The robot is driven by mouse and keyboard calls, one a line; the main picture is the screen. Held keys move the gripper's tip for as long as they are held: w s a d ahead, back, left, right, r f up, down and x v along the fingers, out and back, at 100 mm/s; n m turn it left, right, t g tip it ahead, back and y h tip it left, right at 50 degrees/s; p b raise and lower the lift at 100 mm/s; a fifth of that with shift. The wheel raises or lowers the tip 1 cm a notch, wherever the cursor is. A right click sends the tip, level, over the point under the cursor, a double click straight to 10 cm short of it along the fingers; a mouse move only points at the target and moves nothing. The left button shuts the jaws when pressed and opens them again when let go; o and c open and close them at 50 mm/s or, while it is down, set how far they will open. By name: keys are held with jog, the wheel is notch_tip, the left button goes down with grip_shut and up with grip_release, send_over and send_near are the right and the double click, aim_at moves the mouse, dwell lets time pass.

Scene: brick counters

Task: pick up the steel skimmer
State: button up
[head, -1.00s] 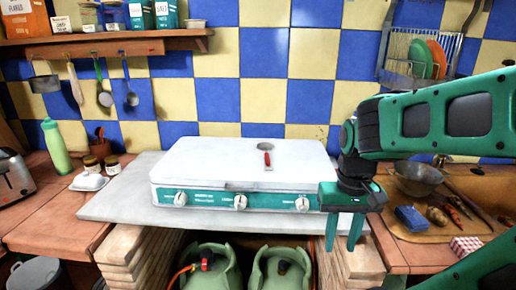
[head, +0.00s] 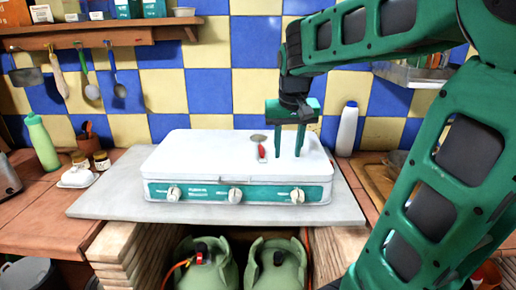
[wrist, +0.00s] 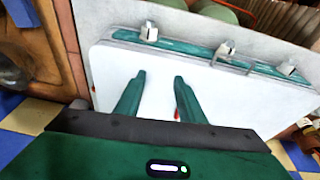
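The steel skimmer, with a grey round head (head: 258,138) and a red handle (head: 262,152), lies on the white lid of the stove (head: 200,155), right of its middle in the head view. My gripper (head: 288,154) is open and empty, fingers pointing down, just right of the skimmer and apart from it. In the wrist view my gripper (wrist: 159,76) shows open over the white lid. Only a small bit of the red handle (wrist: 178,115) shows there beside one finger; the rest is hidden.
A white bottle (head: 347,130) stands behind the stove's right end. A green bottle (head: 42,142) and a butter dish (head: 77,178) are on the left counter. Several utensils hang under the shelf (head: 110,37). The left part of the stove lid is clear.

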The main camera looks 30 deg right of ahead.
jog(key=t, duration=0.1)
send_near(261, 149)
jog(key=shift+x, duration=4.05)
grip_shut()
